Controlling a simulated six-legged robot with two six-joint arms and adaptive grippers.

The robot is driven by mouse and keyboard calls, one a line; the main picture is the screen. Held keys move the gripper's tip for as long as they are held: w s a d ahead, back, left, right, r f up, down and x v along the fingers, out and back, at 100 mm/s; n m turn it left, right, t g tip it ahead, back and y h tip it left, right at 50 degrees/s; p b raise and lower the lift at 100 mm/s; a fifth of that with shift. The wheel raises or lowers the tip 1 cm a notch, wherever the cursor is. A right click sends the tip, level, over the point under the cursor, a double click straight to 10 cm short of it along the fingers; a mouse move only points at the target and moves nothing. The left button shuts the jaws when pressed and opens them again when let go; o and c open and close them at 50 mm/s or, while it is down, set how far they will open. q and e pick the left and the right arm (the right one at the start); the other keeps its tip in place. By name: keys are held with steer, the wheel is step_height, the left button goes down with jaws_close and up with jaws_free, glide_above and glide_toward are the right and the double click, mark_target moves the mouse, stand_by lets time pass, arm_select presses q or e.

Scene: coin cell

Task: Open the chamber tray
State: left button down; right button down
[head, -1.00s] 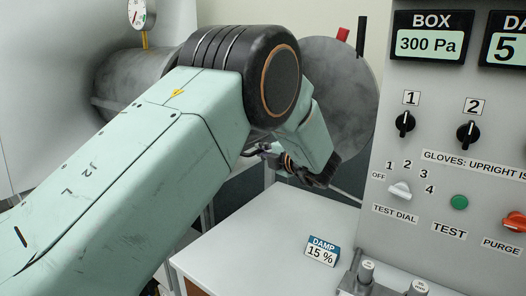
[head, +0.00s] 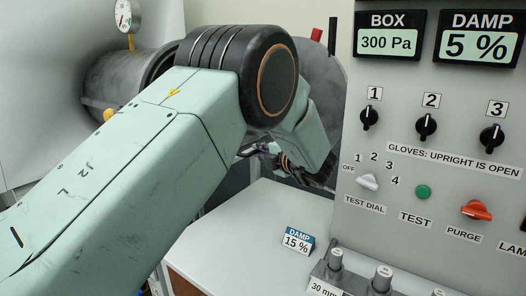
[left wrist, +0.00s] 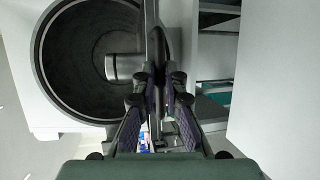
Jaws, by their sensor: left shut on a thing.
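The chamber is a grey metal cylinder (head: 105,88) at the left in the head view, partly behind my left arm. The left wrist view shows its round dark mouth (left wrist: 75,60) open, with a short metal cylinder (left wrist: 124,67) in front of it. A grey round door (head: 325,75) stands behind my arm at the right. My left gripper (head: 255,150) is beside the chamber mouth. In the left wrist view its fingers (left wrist: 160,88) are closed on a thin dark upright piece (left wrist: 158,45); I cannot tell what it belongs to. No tray is clearly visible. My right gripper is out of view.
A grey control panel (head: 400,120) with dials and displays fills the right. The box display (head: 388,42) reads 300 Pa and the damp display (head: 482,45) 5 %. A white tabletop (head: 240,235) below holds a "DAMP 15 %" tag (head: 298,240). A gauge (head: 124,14) tops the chamber.

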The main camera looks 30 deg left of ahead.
arm_select(q)
steer(key=shift+s+a+f, duration=0.15)
steer(key=shift+a+f, duration=0.1)
steer(key=shift+a, duration=0.1)
steer(key=c, duration=1.8)
jaws_free()
steer(key=shift+a, duration=0.1)
steer(key=o, duration=0.4)
steer(key=shift+r, duration=0.2)
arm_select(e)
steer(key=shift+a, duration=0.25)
arm_select(q)
steer(key=v, duration=0.7)
steer(key=shift+d, duration=0.3)
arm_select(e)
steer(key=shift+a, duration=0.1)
arm_select(q)
steer(key=shift+d, duration=0.1)
steer(key=shift+r, duration=0.1)
